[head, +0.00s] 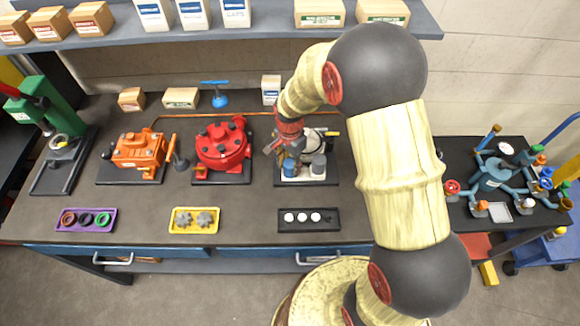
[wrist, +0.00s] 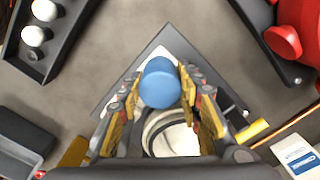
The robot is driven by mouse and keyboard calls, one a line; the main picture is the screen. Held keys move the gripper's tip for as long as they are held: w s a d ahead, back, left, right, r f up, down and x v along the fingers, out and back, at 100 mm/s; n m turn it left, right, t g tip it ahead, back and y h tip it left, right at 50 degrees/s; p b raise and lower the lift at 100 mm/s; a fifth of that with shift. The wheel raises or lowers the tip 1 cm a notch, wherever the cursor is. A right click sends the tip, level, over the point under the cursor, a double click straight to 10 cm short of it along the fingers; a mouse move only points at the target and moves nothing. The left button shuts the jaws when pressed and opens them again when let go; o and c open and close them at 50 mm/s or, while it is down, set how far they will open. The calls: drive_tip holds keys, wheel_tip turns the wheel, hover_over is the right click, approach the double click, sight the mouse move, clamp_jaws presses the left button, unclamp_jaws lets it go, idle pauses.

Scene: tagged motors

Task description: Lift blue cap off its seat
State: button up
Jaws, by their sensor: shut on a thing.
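The blue cap (wrist: 160,83) sits between the two yellow-padded fingers of my gripper (wrist: 162,100) in the wrist view, and they are shut on it. Below it in that view is the pale motor unit with a round ring (wrist: 170,132), on a dark base plate (wrist: 130,87). In the head view the blue cap (head: 290,167) shows at the front left of the pale motor unit (head: 318,148), beside a grey cylinder (head: 318,165). My gripper (head: 285,148) comes down over it from behind. I cannot tell whether the cap touches its seat.
A red motor (head: 222,147) stands close to the left, with an orange motor (head: 140,150) beyond it. A yellow tray of gears (head: 195,232) is at front left. A small white box (head: 271,84) stands behind.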

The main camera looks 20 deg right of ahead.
drive_tip(key=shift+c, duration=0.2)
drive_tip(key=shift+r, duration=0.5)
drive_tip(key=s+a+r+p, duration=0.1)
drive_tip(key=s+r+p, duration=0.2)
drive_tip(key=s+r, duration=0.4)
drive_tip(key=s+a+r+p, duration=0.1)
drive_tip(key=s+r+p, duration=0.2)
drive_tip(key=s+r, duration=0.3)
wheel_tip(320, 180, up, 5)
drive_tip(key=shift+s+a+r, duration=0.1)
drive_tip(key=shift+s+a, duration=0.25)
